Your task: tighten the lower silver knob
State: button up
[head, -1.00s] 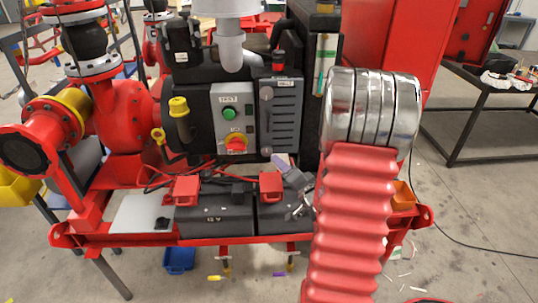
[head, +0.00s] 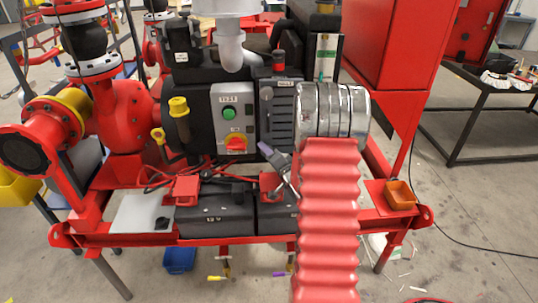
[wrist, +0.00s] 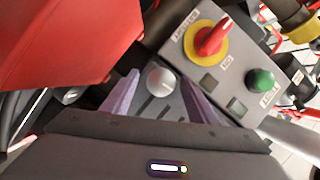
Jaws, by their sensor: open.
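The lower silver knob (wrist: 160,80) shows in the wrist view as a round metallic knob on the dark slotted panel. My gripper (wrist: 161,86) is open, with one purple finger on each side of the knob. Small gaps seem to show between the fingers and the knob; I cannot tell how far the tips reach past it. In the head view my gripper (head: 267,152) is at the lower part of the panel and hides the lower knob. The upper silver knob (head: 267,92) is visible there, near the panel's top left.
A grey control box (head: 232,115) with a green button and a red-yellow switch stands left of the panel. A red cabinet (head: 412,45) stands behind right.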

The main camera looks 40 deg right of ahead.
jog(key=shift+c, duration=0.4)
jog(key=c, duration=1)
jog(key=shift+n, duration=0.3)
jog(key=n+g+h, duration=0.2)
jog(key=n+h, duration=0.1)
jog(key=n, duration=0.2)
jog(key=n+g+h, duration=0.2)
jog(key=n+h, duration=0.1)
jog(key=n, duration=0.3)
jog(key=a+n+g+h, duration=0.1)
jog(key=n+g+h, duration=0.1)
jog(key=n, duration=0.4)
jog(key=shift+w+f+h, duration=0.2)
jog(key=shift+w+h, duration=0.1)
jog(key=shift+h, duration=0.4)
dwell(0.3)
dwell(0.4)
